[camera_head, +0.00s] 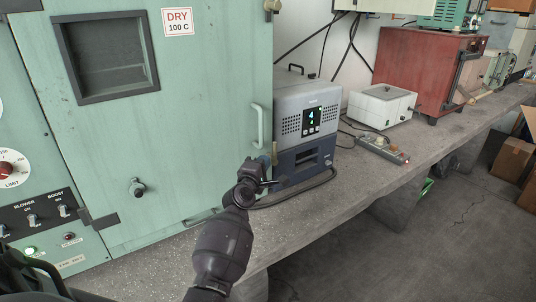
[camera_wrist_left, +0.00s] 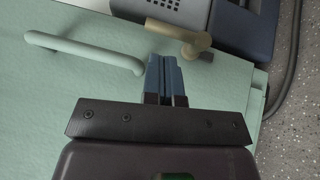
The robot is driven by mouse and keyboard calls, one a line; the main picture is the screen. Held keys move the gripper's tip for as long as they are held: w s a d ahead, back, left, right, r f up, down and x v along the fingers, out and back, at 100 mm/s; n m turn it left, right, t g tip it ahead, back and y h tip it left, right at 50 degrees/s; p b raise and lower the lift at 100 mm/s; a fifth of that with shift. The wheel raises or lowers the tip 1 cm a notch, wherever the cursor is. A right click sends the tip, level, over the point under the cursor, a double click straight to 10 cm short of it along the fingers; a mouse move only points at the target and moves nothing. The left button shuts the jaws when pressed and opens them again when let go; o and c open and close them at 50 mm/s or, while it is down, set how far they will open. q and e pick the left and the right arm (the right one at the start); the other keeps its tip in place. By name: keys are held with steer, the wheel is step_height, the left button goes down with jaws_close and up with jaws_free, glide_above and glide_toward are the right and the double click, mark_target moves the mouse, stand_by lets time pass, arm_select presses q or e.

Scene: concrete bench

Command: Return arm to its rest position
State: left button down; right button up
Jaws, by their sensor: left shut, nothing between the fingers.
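My left arm reaches up from the bottom of the head view. Its gripper (camera_head: 264,166) is in front of the right edge of a green oven door (camera_head: 190,120), close to a grey device. In the left wrist view the gripper (camera_wrist_left: 166,75) has its blue fingertips together with nothing between them. A pale door handle (camera_wrist_left: 85,50) lies to the left of the fingertips and a brass-coloured latch (camera_wrist_left: 182,35) just beyond them. I cannot tell if the fingertips touch the latch. My right gripper is not in view.
The grey device (camera_head: 308,100) with a lit display stands right of the oven. A white box (camera_head: 381,105), a power strip (camera_head: 382,149) and a red oven (camera_head: 425,65) stand further along the concrete bench (camera_head: 340,190). The floor (camera_head: 400,255) is open at the lower right.

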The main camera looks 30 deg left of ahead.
arm_select(q)
steer(key=v, duration=0.5)
steer(key=shift+s+f, duration=0.2)
steer(key=shift+s, duration=0.2)
steer(key=s+d+f+m+g+h, duration=0.3)
steer(key=s+d+f+m, duration=0.55)
steer(key=m, duration=0.95)
steer(key=s+d+f+m+g, duration=0.2)
steer(key=s+f, duration=0.5)
steer(key=s, duration=0.3)
steer(key=s+d+f+m+g, duration=0.2)
steer(key=s+f, duration=0.5)
steer(key=s, duration=0.4)
steer(key=shift+s+d+g+h, duration=0.2)
steer(key=shift+d+g+h, duration=0.15)
steer(key=shift+d, duration=0.35)
steer(key=shift+f, duration=0.1)
